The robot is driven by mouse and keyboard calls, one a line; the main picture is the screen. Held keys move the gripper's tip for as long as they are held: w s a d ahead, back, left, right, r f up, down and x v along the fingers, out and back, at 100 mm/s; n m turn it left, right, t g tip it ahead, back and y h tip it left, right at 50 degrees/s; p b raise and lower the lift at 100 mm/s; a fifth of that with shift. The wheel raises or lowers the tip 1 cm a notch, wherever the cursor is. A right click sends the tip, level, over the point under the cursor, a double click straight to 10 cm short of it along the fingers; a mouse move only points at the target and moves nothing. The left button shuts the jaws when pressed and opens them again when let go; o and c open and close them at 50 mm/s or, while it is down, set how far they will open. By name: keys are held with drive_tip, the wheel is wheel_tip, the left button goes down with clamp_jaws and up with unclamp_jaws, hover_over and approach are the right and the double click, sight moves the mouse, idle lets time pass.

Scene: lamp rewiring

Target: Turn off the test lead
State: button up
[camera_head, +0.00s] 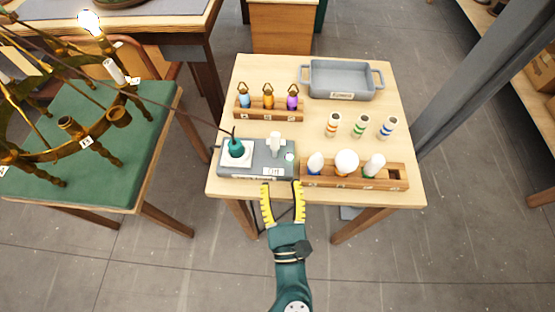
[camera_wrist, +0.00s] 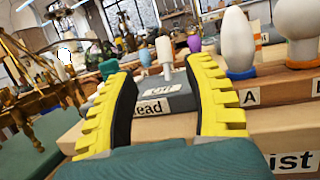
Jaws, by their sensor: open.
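The test lead unit (camera_head: 258,172) is a grey box at the front left of the light wooden table. A teal plug (camera_head: 236,148) stands on its white plate, and a dark cable runs from it to the upper left. A white upright lever (camera_head: 274,144) stands on the box; it also shows in the wrist view (camera_wrist: 164,52). A small label lies in front of the lever. My gripper (camera_head: 283,184) is open and empty at the box's front edge. Its yellow fingers frame the box and lever in the wrist view (camera_wrist: 160,68).
A wooden rack (camera_head: 393,183) with three bulbs stands close right of the box. Behind are a rack of three coloured holders (camera_head: 268,114), three striped cylinders and a grey tray (camera_head: 342,81). At left, a brass chandelier (camera_head: 90,140) on a green-topped table bears a glowing bulb (camera_head: 90,22).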

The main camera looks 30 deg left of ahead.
drive_tip(key=shift+s+d+f, duration=0.15)
drive_tip(key=shift+s+d, duration=0.25)
drive_tip(key=shift+s, duration=0.1)
